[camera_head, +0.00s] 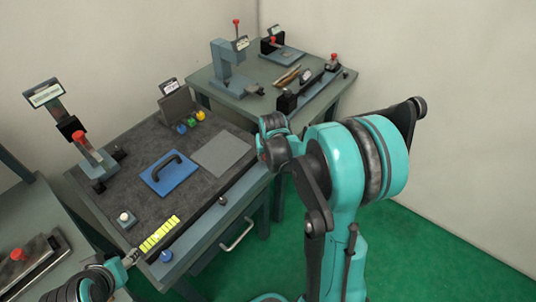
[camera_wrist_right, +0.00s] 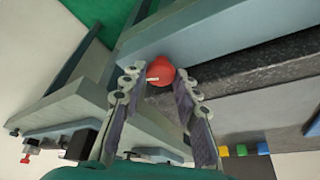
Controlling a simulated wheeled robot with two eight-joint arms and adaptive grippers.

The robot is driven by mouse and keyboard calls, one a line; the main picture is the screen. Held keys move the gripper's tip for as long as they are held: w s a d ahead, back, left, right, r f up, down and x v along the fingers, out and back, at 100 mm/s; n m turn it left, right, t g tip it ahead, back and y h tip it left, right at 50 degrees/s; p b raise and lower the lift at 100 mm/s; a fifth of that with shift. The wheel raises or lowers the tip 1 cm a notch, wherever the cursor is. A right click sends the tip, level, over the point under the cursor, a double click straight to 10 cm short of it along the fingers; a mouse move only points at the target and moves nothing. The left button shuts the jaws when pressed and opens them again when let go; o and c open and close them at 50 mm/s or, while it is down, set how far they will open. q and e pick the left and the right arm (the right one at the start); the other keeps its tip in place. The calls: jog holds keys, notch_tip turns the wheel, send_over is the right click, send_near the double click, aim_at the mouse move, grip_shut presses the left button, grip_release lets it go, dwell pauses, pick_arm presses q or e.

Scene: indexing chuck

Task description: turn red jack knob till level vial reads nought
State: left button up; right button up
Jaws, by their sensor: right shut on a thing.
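The round red jack knob (camera_wrist_right: 161,72) sits at the table's front edge in the right wrist view. My right gripper (camera_wrist_right: 160,80) is shut on it, one finger on each side. In the head view my right arm mostly hides this gripper (camera_head: 268,150) and the knob at the table's right end. A yellow-green strip with dark divisions, which looks like the level vial (camera_head: 160,235), lies along the front left of the dark granite plate (camera_head: 140,140). Its reading is too small to tell. My left gripper (camera_head: 130,258) is by the front left corner; its fingers are unclear.
On the plate are a blue block with a handle (camera_head: 169,173), a grey sheet (camera_head: 222,153), and coloured knobs (camera_head: 192,122). A blue knob (camera_head: 166,256) and a grey knob (camera_head: 222,201) are on the front edge. A back table (camera_head: 212,85) carries fixtures. Green floor is free at right.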

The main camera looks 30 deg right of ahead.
jog(key=shift+a+m, duration=0.1)
jog(key=shift+m, duration=0.7)
jog(key=shift+h, duration=0.3)
jog(key=o, duration=1.1)
jog(key=shift+o, duration=0.2)
jog(key=v, duration=0.8)
